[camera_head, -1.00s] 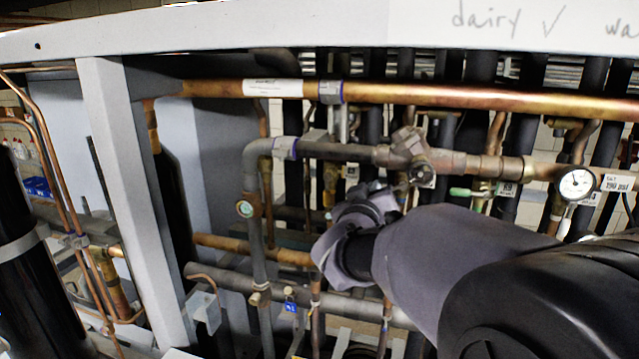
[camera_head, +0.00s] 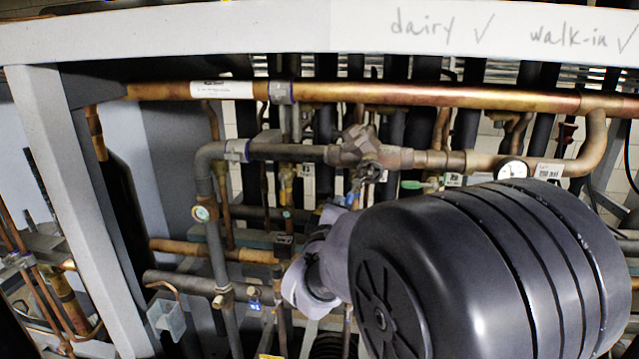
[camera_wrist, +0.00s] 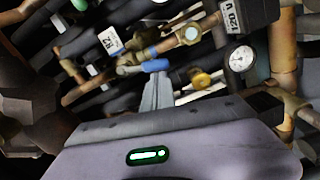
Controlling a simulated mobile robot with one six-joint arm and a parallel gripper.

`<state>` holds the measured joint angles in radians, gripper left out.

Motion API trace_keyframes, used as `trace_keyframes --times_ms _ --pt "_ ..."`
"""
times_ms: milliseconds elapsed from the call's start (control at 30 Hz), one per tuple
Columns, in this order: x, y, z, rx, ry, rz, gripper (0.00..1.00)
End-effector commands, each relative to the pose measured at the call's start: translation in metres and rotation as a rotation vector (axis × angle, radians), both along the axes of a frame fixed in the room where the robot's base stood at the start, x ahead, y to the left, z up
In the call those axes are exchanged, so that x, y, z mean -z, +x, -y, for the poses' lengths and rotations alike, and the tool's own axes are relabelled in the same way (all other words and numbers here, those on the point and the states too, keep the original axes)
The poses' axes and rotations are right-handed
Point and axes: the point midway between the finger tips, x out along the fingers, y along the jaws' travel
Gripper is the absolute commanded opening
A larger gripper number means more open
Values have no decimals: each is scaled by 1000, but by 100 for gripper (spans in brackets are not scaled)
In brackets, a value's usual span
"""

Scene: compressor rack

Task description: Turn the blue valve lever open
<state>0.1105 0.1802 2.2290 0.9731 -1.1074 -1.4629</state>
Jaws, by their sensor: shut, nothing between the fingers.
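The blue valve lever (camera_wrist: 155,66) shows in the wrist view, on a small brass valve along a copper pipe. My gripper (camera_wrist: 158,82) is shut, and its narrow fingers point at the lever from below in the picture. The fingertips are at or very close to the lever; I cannot tell whether they touch it. In the head view a small blue piece, likely the same lever (camera_head: 353,192), shows below the large pipe fitting. My own arm covers most of the gripper there.
A copper pipe (camera_head: 400,95) crosses under the white rack beam (camera_head: 200,30). A pressure gauge (camera_head: 512,172) sits at the right, and a green lever (camera_head: 413,184) is nearby. In the wrist view, a "120 V" box (camera_wrist: 245,15) and a tag (camera_wrist: 110,40) are close.

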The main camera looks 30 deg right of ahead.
Motion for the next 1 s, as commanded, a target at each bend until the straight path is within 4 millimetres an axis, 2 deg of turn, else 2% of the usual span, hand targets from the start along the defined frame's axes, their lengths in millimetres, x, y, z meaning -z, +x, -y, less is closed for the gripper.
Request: trace_keyframes --times_ms 233,1000 --pt "6 -5 7 3 -123 -85 0" --pt "8 -8 12 2 -117 -79 0"
